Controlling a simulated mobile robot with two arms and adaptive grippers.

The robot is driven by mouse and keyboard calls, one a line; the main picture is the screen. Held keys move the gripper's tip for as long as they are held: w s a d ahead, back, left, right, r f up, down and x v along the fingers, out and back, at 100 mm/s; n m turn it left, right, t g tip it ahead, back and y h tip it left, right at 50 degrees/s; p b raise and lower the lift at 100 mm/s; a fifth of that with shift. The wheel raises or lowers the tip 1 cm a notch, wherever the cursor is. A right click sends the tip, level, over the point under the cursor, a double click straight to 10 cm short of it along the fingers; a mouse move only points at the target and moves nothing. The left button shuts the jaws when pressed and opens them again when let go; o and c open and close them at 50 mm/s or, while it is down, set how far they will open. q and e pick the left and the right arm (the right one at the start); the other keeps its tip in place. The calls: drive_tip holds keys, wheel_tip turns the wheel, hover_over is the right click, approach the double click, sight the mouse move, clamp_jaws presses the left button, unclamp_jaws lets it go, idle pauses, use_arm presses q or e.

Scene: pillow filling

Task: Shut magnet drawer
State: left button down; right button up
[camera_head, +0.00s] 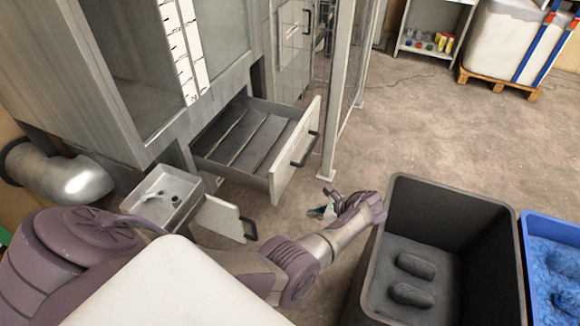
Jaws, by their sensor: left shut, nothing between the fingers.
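Two drawers of the grey cabinet stand open; I cannot tell by a label which is the magnet drawer. The larger drawer (285,168) is pulled well out, with a pale front, a dark handle and long dividers inside. The smaller drawer (192,206), lower and nearer, has a pale front with a dark handle (250,229) and holds a few small pale and metallic items. My left gripper (318,211) is shut and empty, out in front of and to the right of both drawers, touching neither. My right gripper is not in view.
A dark grey bin (397,200) with two dark lumps inside stands close right of my left wrist. A blue crate (553,222) is beside it. A mesh fence post (326,168) rises just past the larger drawer. Open floor lies behind the bin.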

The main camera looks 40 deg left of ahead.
use_arm(q)
drive_tip(key=w+r+g+y+b, duration=0.2)
drive_tip(key=w+r+y+b, duration=0.15)
drive_tip(key=r, duration=1.15)
approach(276, 171)
wheel_tip(276, 171, down, 3)
drive_tip(key=a, duration=0.4)
drive_tip(key=a+h, duration=0.1)
drive_tip(key=shift+s+f+g, duration=0.1)
drive_tip(key=shift+s+g, duration=0.2)
drive_tip(key=shift+s, duration=0.05)
drive_tip(key=shift+s+a, duration=0.15)
drive_tip(key=shift+a, duration=0.4)
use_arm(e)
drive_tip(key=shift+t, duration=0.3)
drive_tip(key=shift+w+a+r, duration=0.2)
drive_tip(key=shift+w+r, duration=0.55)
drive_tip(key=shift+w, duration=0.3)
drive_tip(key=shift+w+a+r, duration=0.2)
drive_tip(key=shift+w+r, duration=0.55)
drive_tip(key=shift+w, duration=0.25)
